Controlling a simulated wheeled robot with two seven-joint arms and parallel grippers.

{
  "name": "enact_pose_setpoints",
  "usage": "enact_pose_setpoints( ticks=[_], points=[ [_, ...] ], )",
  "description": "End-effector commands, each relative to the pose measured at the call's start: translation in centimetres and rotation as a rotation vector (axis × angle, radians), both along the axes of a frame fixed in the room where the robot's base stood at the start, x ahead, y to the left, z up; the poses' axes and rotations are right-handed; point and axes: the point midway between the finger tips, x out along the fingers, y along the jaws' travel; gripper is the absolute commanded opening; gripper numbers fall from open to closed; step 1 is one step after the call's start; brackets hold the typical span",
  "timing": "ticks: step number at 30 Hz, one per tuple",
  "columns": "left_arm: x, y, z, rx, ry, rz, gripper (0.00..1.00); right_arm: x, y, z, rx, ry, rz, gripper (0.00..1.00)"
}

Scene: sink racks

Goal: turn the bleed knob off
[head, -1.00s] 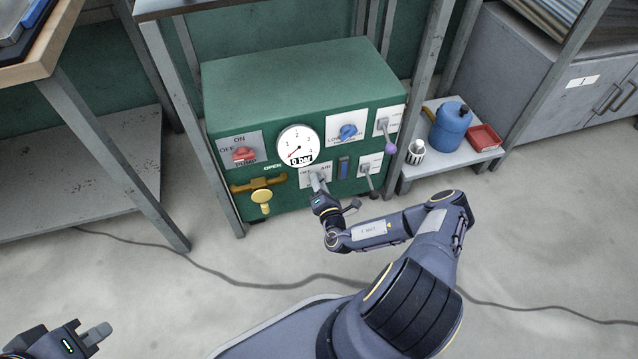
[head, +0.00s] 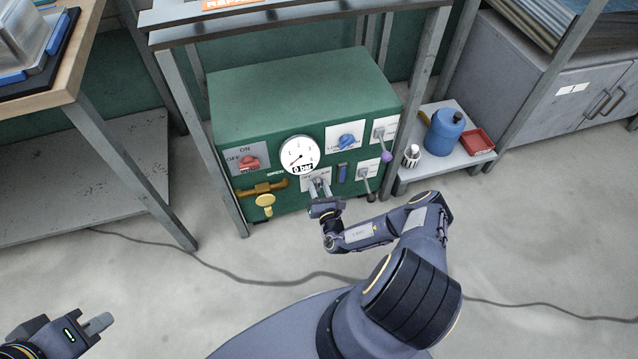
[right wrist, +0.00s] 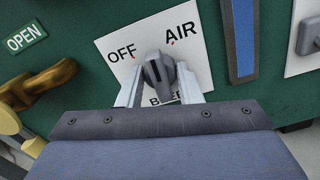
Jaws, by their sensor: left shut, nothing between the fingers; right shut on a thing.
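The bleed knob (right wrist: 158,74) is a grey knob on a white plate marked OFF and AIR, with a lower word partly hidden. Its dark stripe points upward, roughly between the two red marks. My right gripper (right wrist: 159,90) is shut on the knob, one pale finger on each side; in the head view, this gripper (head: 319,187) is at the front of the green machine (head: 300,95), below the gauge. My left gripper (head: 98,324) is shut and empty at the lower left, far from the machine.
A gauge (head: 299,155) reads 0 bar. A red pump knob (head: 249,163), a yellow valve (head: 264,201), a blue knob (head: 346,142) and levers surround the plate. Table legs flank the machine. A low shelf on the right holds a blue jug (head: 444,133) and red tray (head: 477,142).

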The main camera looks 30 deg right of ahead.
Motion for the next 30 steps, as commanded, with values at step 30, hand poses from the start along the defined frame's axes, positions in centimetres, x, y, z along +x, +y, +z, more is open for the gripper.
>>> enact_pose_setpoints(
  ticks=[30],
  points=[
    [0.0,0.0,5.5,0.0,0.0,0.0,0.0,0.0,0.1,0.0,-0.79,0.191,0.0,0.09]
  ],
)
